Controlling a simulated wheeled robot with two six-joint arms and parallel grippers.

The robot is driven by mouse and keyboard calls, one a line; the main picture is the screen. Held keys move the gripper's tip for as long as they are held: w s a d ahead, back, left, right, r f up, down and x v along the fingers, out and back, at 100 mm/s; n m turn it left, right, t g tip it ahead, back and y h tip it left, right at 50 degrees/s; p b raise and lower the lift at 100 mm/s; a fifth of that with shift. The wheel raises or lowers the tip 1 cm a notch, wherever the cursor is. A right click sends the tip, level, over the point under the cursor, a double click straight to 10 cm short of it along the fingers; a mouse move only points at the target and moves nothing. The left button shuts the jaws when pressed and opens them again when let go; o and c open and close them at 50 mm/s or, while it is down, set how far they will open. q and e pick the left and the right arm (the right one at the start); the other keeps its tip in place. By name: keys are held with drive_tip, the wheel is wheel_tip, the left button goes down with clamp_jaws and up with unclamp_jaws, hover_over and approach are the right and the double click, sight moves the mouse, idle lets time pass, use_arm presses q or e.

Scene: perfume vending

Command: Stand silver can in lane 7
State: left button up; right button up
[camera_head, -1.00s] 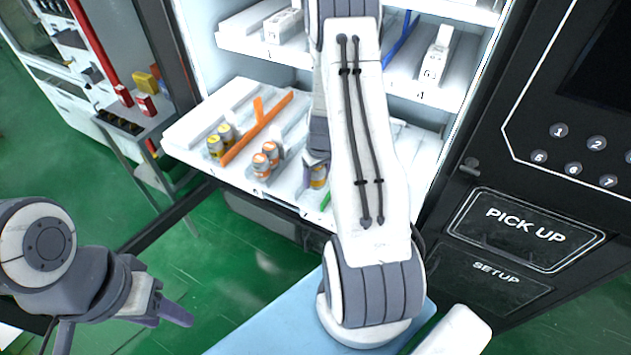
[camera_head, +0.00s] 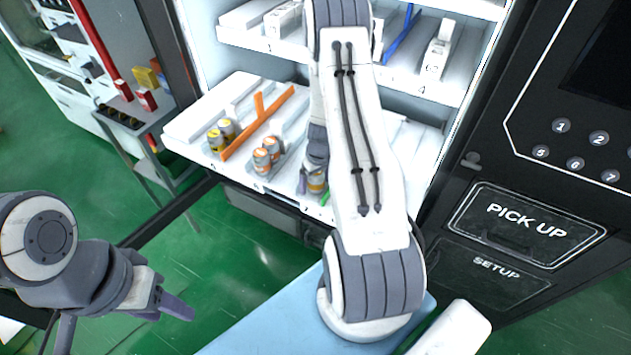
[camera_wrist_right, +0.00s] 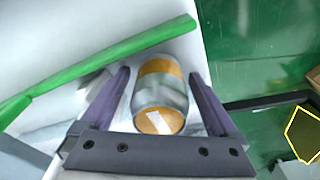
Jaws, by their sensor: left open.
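The silver can (camera_head: 316,181) with golden-orange bands is at the front of the pulled-out shelf, right of the orange-banded cans. It looks near upright; whether its base touches the shelf is unclear. In the right wrist view the can (camera_wrist_right: 160,96) sits between the two purple fingers, one close along each side. My right gripper (camera_wrist_right: 160,75) appears closed on it; in the head view my arm hides most of this gripper. Lane 7 appears to be this lane, but its label is not clearly readable. My left gripper (camera_head: 180,308) is empty over the green floor at lower left.
An orange divider (camera_head: 252,130) separates two yellow-banded cans (camera_head: 221,134) from two orange-banded cans (camera_head: 267,154). A green divider (camera_wrist_right: 110,62) runs beside the silver can. Upper shelves (camera_head: 425,83) stand behind my arm. A light-blue surface (camera_head: 270,320) is in front.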

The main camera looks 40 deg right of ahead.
drive_tip(key=shift+r, duration=0.45)
drive_tip(key=r, duration=0.3)
drive_tip(key=s+r, duration=0.1)
drive_tip(key=r, duration=0.3)
drive_tip(key=r+b, duration=0.1)
drive_tip(key=r, duration=0.3)
drive_tip(key=shift+s+a+r, duration=0.1)
drive_tip(key=shift+s+r, duration=0.1)
drive_tip(key=shift+s, duration=0.05)
drive_tip(key=s+a+r+n, duration=0.1)
drive_tip(key=a+r, duration=0.2)
drive_tip(key=a, duration=0.5)
drive_tip(key=s+a+r+n+y, duration=0.15)
drive_tip(key=a+r, duration=0.25)
drive_tip(key=a, duration=0.4)
drive_tip(key=s+a+r+n+h, duration=0.1)
drive_tip(key=a+r+n, duration=0.15)
drive_tip(key=a, duration=0.55)
drive_tip(key=s+a+r+n, duration=0.1)
drive_tip(key=s+a+r, duration=0.1)
drive_tip(key=s+a, duration=0.3)
drive_tip(key=s+a+r+n+g, duration=0.1)
drive_tip(key=s+a, duration=0.4)
drive_tip(key=s, duration=0.6)
drive_tip(key=shift+s+r+n+y+b, duration=0.35)
drive_tip(key=shift+r+n+b, duration=0.05)
drive_tip(key=shift+r+n, duration=0.2)
